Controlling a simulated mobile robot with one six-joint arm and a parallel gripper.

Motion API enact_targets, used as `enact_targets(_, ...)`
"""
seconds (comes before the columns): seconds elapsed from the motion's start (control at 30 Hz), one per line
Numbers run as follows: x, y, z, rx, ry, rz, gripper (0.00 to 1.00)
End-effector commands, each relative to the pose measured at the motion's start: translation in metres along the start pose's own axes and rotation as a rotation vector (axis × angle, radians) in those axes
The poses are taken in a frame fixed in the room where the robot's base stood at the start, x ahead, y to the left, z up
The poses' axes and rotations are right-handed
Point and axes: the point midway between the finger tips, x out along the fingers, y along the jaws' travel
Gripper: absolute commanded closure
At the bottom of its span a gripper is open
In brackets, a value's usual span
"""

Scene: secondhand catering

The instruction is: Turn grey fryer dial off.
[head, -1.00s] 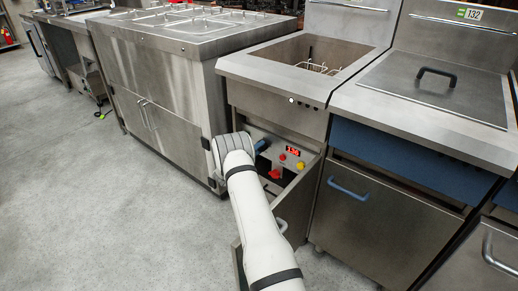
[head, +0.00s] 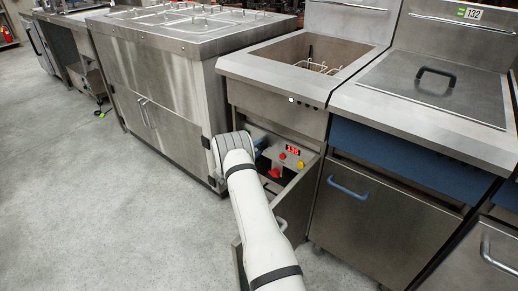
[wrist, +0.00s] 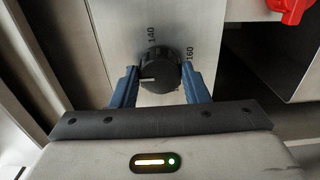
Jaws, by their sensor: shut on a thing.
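The grey fryer (head: 270,120) stands in the middle of the head view with its lower door (head: 296,203) open, showing a control panel. In the wrist view, the black round dial (wrist: 160,70) has a white pointer line toward the left. The marks 140 and 160 are printed on the plate around it. My gripper (wrist: 160,80) has its blue fingers on both sides of the dial and is shut on it. In the head view, my wrist hides the dial and most of the gripper.
A blue-panelled fryer (head: 400,165) stands at right. Floor (head: 120,220) is clear at left.

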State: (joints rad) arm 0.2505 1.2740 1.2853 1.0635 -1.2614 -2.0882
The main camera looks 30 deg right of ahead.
Motion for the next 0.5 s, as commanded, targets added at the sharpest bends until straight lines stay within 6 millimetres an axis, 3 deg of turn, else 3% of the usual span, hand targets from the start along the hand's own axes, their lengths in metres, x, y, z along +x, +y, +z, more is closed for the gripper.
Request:
enact_targets(0.07,-0.0030,-0.0004,-0.0041,-0.002,0.010,-0.001,0.82)
enact_targets(0.1,-0.0030,-0.0005,-0.0041,-0.002,0.010,-0.001,0.57)
enact_targets(0.33,-0.0014,-0.0002,-0.0019,0.000,0.005,-0.001,0.38)
enact_targets(0.5,-0.0006,-0.0001,-0.0009,0.000,0.003,0.000,0.37)
